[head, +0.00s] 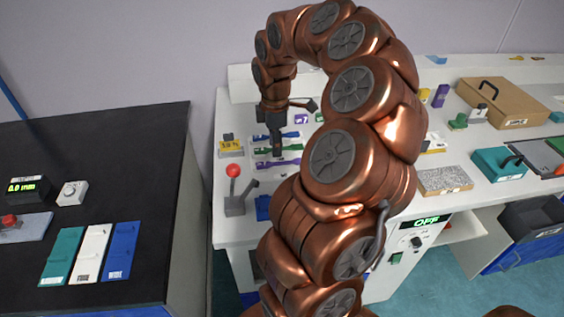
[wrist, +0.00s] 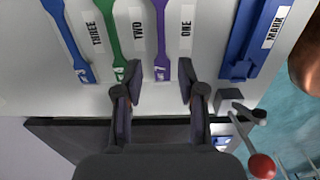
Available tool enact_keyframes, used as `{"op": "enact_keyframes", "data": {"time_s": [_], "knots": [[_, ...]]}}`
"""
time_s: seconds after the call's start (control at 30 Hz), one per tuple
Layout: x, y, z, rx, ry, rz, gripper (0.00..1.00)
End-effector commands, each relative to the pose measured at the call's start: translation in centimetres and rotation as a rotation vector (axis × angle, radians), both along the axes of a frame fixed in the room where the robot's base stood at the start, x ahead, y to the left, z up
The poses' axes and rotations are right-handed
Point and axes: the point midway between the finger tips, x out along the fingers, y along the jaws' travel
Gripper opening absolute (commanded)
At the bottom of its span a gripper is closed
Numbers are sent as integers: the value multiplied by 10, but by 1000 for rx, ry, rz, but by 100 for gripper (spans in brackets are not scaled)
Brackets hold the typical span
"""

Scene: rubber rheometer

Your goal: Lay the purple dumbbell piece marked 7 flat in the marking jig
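The purple dumbbell piece (wrist: 161,40) lies beside the label ONE in the wrist view; its near end bears a white mark too small to read surely. It also shows in the head view (head: 275,163). My gripper (wrist: 159,80) is open and empty, its fingers on either side of the purple piece's near end in the picture. I cannot tell how high it is above the piece. In the head view my gripper (head: 277,152) hangs over the row of pieces. The blue jig (wrist: 243,55) labelled MARK stands to the right, apart from the fingers; in the head view it is partly hidden (head: 262,207).
A green piece (wrist: 118,40) beside TWO and a blue piece (wrist: 70,40) beside THREE lie left of the purple one. A red-knobbed lever (wrist: 262,166) rises at the lower right, near the right finger. The black bench (head: 120,190) at left has free room.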

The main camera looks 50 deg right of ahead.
Motion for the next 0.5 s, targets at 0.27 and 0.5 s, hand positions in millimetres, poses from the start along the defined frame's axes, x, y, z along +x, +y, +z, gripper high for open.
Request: {"op": "enact_keyframes", "data": {"time_s": [0.27, 0.5], "knots": [[0, 2, -17, -1, 0, -3, 40], [-1, 4, -48, 0, 3, -6, 40]]}}
